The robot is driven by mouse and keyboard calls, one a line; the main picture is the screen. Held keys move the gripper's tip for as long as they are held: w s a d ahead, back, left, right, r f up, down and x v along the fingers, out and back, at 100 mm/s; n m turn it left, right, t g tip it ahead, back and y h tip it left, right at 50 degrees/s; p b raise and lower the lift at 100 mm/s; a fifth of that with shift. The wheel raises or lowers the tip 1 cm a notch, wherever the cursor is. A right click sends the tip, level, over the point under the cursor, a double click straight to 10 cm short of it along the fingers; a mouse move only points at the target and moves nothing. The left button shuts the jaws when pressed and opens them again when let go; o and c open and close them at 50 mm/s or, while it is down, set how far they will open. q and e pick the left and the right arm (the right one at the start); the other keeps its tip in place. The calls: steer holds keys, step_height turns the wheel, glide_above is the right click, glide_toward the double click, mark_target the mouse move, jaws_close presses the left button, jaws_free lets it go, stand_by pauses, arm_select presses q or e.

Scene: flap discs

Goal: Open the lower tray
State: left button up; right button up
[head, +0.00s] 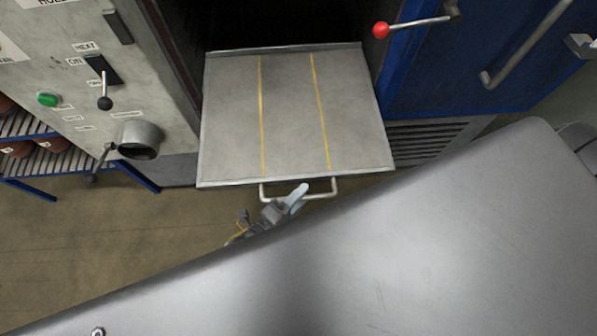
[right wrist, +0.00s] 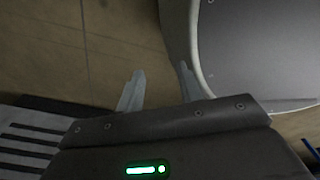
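The lower tray (head: 225,115) is a flat grey metal shelf with two yellow lines. It stands well out of the dark opening, in the middle of the head view. Its bar handle (head: 321,195) is on the front edge. My left gripper (head: 298,192) is at the handle, its pale fingers crossing the bar. I see the fingers nearly edge-on, and any finger under the bar is hidden. My right gripper (right wrist: 160,88) shows in the right wrist view, its two fingers apart and nothing between them, over the floor.
A grey panel with a HEAT switch (head: 103,72), green button (head: 48,100) and round pipe (head: 139,139) stands left. A blue door (head: 470,75) with a red-knobbed lever (head: 381,30) stands right. A blue rack (head: 35,187) is far left. Floor (head: 130,240) shows before the tray.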

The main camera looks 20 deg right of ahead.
arm_select(q)
steer(key=b+v, duration=0.1)
steer(key=v, duration=1)
arm_select(e)
steer(key=shift+w+d+f, duration=0.2)
steer(key=shift+d+f, duration=0.35)
steer(key=shift+d, duration=0.2)
arm_select(q)
steer(key=shift+w, duration=0.1)
arm_select(e)
steer(key=shift+a, duration=0.35)
